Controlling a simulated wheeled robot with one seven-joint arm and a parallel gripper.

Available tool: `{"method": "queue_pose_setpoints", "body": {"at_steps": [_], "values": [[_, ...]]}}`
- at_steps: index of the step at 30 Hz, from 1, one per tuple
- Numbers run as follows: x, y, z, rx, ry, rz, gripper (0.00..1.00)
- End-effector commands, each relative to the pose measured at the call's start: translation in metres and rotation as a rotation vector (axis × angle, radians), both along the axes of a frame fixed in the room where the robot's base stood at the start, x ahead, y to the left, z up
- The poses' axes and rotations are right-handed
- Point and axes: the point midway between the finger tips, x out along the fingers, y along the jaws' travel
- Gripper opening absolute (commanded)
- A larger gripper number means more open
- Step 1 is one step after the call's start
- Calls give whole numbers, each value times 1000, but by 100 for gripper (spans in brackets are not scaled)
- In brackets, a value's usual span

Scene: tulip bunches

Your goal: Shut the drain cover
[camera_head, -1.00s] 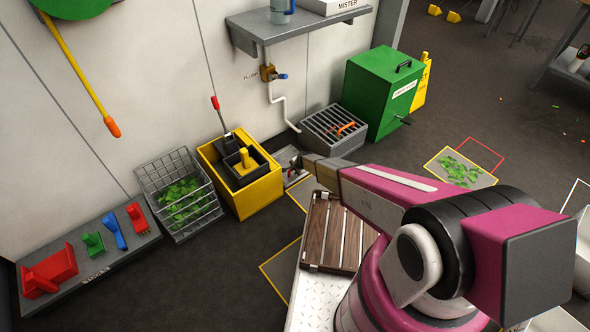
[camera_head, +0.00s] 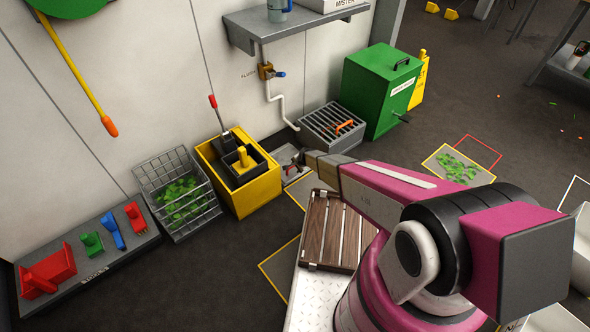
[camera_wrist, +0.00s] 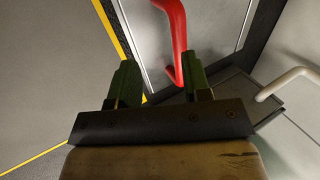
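A light grey metal panel with a red bar handle, which I take to be the drain cover, lies ahead of my gripper in the wrist view. The red handle (camera_wrist: 176,38) runs down the panel, its lower end appearing between my fingertips. My gripper (camera_wrist: 160,80) is open, with a gap between its two green fingers; no grip on the handle shows. In the head view my gripper (camera_head: 298,161) is low beside the yellow bin, over a small grey plate (camera_head: 293,178). The arm partly hides this plate, and I cannot tell how far the cover is tilted.
The yellow bin (camera_head: 262,197) stands just left of my gripper. A slatted grey crate (camera_head: 312,138) with an orange handle and a green box (camera_head: 372,102) stand behind. A white pipe (camera_wrist: 292,80) is close at right in the wrist view. Open floor (camera_head: 235,270) lies in front.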

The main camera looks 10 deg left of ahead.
Motion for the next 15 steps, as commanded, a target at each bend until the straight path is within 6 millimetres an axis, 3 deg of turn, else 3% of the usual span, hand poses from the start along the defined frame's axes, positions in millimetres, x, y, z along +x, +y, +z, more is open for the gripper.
{"method": "queue_pose_setpoints", "body": {"at_steps": [1, 6, 15], "values": [[-5, -5, 13, 1, -2, -1, 44], [-12, -15, 39, 2, -4, -3, 44], [-14, -18, 50, 2, -4, -3, 44]]}}
